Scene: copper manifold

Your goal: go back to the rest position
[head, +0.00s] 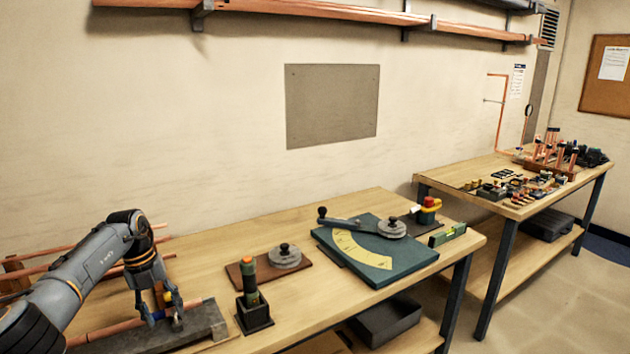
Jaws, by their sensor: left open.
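My left arm comes in from the left over the near workbench. Its left gripper (163,312) points down, open, with its fingertips at a dark grey block-like fixture (150,340) near the front edge. A small metal part (178,319) is by the fingertips; I cannot tell whether they touch it. A copper pipe (112,330) lies along the fixture, partly behind the arm. My right gripper is not in view.
A green torch-like tool (252,290) stands in a dark holder right of the gripper. Beyond are a brown board (262,272), a teal bending plate (400,268) with a lever, and a green level (447,235). A second bench (450,177) stands back right. Copper pipes (60,250) lie behind my arm.

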